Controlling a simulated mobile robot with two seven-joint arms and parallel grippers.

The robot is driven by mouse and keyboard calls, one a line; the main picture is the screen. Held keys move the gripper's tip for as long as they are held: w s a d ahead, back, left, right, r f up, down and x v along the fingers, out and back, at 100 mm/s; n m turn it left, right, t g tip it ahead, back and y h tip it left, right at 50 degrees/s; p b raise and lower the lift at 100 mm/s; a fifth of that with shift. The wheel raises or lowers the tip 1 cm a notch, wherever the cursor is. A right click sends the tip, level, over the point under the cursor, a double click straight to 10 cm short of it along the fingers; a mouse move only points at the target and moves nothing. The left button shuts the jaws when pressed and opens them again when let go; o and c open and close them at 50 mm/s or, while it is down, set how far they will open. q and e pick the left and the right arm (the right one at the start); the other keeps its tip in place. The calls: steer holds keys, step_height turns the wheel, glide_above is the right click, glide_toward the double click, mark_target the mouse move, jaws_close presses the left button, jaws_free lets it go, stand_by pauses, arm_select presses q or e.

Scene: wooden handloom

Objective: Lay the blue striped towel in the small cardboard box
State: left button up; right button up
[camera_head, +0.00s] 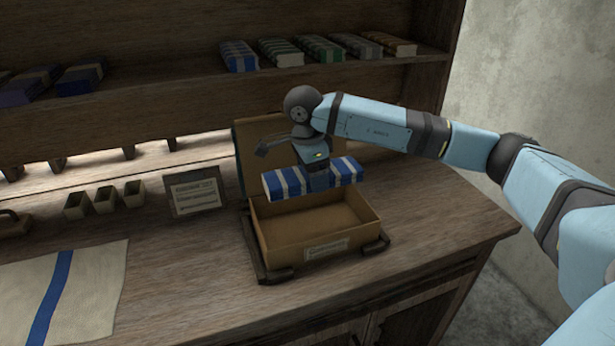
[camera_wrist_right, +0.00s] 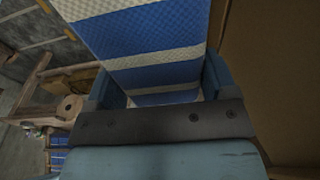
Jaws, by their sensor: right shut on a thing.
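The blue striped towel (camera_head: 288,184) is a folded blue and cream bundle held above the small cardboard box. My right gripper (camera_head: 318,178) is shut on the towel near its middle. In the right wrist view the towel (camera_wrist_right: 150,45) fills the top middle, between the two fingers of the gripper (camera_wrist_right: 160,92). The small cardboard box (camera_head: 318,245) stands open on the counter, with its lid raised at the back and a label on its front. Its visible inside looks empty. My left gripper is not in view.
The box sits on a dark tray (camera_head: 272,274). A sign (camera_head: 194,191) and several small square pots (camera_head: 105,199) stand to its left. A cream cloth with a blue stripe (camera_head: 85,290) lies at front left. A shelf (camera_head: 190,98) with folded towels runs above.

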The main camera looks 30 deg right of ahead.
steer(key=b, duration=0.7)
glide_above(314, 231)
steer(key=f, duration=1.2)
steer(key=shift+w+a+f, duration=0.1)
steer(key=shift+a+f, duration=0.15)
steer(key=shift+f, duration=0.15)
steer(key=shift+f+b, duration=0.35)
steer(key=shift+b, duration=0.05)
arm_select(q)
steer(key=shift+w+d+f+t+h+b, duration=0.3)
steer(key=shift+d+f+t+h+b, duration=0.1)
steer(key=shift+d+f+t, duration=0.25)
arm_select(e)
steer(key=shift+f, duration=0.7)
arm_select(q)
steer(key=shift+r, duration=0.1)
arm_select(e)
steer(key=o, duration=0.9)
steer(key=r, duration=0.4)
steer(key=a+r+p, duration=0.1)
steer(key=r, duration=0.4)
steer(key=r+p, duration=0.1)
steer(key=r, duration=0.3)
steer(key=shift+w+a+r, duration=0.2)
steer(key=shift+a+r, duration=0.15)
steer(key=shift+r, duration=0.05)
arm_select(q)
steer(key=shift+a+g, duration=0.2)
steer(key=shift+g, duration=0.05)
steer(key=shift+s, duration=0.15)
